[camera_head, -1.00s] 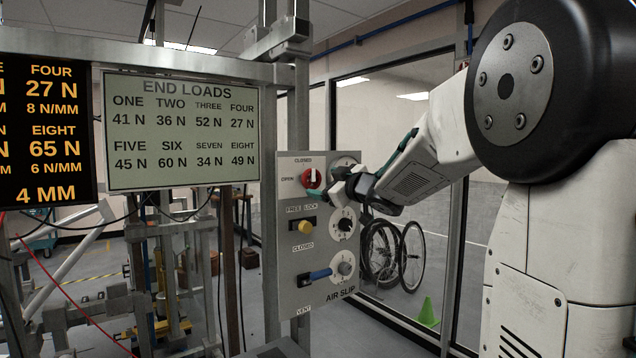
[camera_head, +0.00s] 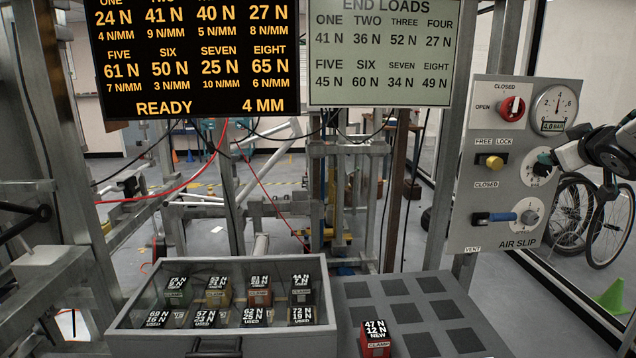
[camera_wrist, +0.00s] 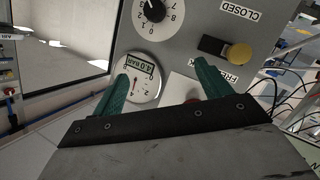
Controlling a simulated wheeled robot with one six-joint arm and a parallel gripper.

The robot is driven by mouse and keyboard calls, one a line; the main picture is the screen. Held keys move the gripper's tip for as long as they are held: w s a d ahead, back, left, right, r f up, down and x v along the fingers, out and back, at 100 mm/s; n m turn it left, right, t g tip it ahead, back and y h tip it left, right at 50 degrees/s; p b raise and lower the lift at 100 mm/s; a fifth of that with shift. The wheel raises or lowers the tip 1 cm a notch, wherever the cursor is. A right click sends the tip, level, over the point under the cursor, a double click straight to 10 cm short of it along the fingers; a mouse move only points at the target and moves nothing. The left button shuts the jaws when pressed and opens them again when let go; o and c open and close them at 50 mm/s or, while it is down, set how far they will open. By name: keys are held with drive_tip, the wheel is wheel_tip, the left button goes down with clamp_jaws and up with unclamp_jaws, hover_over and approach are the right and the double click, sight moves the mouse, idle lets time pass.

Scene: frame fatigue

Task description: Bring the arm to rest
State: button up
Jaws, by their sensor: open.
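My gripper (camera_head: 548,162) is at the right edge of the grey control panel (camera_head: 466,215), in front of the upper dial (camera_head: 536,168). Its green fingers (camera_wrist: 163,84) are spread apart in the wrist view, with nothing between them. That view shows the panel upside down beyond the fingers. The round gauge (camera_wrist: 140,84) reads 4.0 bar and lies partly behind the left finger. The red knob (camera_head: 512,107) shows clear of my gripper in the head view. I cannot tell the exact gap from fingers to panel.
A yellow knob (camera_head: 494,162) and blue handle (camera_head: 494,217) stick out of the panel. A glass-topped drawer (camera_head: 225,342) holds several labelled clamps. A red clamp (camera_head: 376,338) stands on the grey pad board (camera_head: 470,318). Wheels (camera_head: 606,225) and a green cone (camera_head: 613,297) are at right.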

drive_tip(key=s+a+f+m+g, duration=0.2)
drive_tip(key=s+a+f+g, duration=0.3)
drive_tip(key=s, duration=0.3)
drive_tip(key=s+a+f+m+g, duration=0.3)
drive_tip(key=s+a+f+g, duration=0.1)
drive_tip(key=s+f, duration=0.4)
drive_tip(key=s+a+f+n+g+y, duration=0.1)
drive_tip(key=s+a+g+y, duration=0.1)
drive_tip(key=s+a, duration=0.7)
drive_tip(key=s+a+f+n+g+y, duration=0.1)
drive_tip(key=s+a+f+g+y, duration=0.1)
drive_tip(key=s+a, duration=0.8)
drive_tip(key=shift+a+f+n+y, duration=0.25)
drive_tip(key=shift+a+n+y, duration=0.05)
drive_tip(key=shift+a+y, duration=0.3)
